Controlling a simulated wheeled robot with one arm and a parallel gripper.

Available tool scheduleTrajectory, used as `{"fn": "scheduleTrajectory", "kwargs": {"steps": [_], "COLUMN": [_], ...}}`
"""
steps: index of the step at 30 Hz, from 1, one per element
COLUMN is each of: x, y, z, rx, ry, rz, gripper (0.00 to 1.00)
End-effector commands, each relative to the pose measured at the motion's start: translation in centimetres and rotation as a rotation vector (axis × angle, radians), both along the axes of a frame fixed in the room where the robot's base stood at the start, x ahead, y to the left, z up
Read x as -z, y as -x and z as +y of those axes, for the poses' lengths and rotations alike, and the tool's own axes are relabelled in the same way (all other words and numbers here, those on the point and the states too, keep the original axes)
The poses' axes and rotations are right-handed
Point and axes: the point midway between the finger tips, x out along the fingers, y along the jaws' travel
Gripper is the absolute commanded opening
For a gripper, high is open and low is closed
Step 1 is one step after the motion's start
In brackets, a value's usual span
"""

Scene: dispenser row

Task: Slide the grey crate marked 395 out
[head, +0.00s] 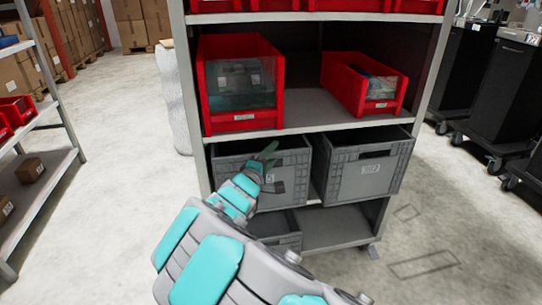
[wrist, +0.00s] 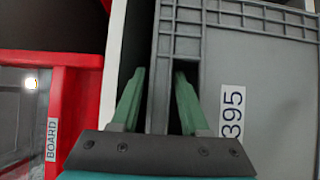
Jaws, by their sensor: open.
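The grey crate marked 395 stands on the middle shelf at the left in the head view (head: 228,163), partly hidden behind my arm. Its wall and 395 label fill the right of the wrist view (wrist: 270,85), where the label reads sideways. My gripper is at this crate's upper front in the head view (head: 266,155). In the wrist view my gripper (wrist: 158,100) is open, with one green finger on each side of the crate's rim strip. The right finger is at the dark handle slot; how deep it reaches is hard to tell.
A second grey crate (head: 362,172) stands close on the right. Red bins (head: 241,85) (head: 363,84) sit on the shelf above; the left one, labelled BOARD, is near my gripper in the wrist view (wrist: 85,62). Open floor (head: 430,225) lies right.

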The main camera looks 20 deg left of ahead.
Motion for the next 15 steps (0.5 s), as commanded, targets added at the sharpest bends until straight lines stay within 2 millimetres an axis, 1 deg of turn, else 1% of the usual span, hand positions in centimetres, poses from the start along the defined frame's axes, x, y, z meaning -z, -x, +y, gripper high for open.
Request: {"fn": "scheduleTrajectory", "kwargs": {"steps": [3, 15], "x": [-0.01, 0.0], "y": [0.02, 0.03], "z": [0.01, 0.0], "rx": [0.0, 0.0], "ry": [0.0, 0.0], "rz": [0.0, 0.0], "gripper": [0.44, 0.0]}}
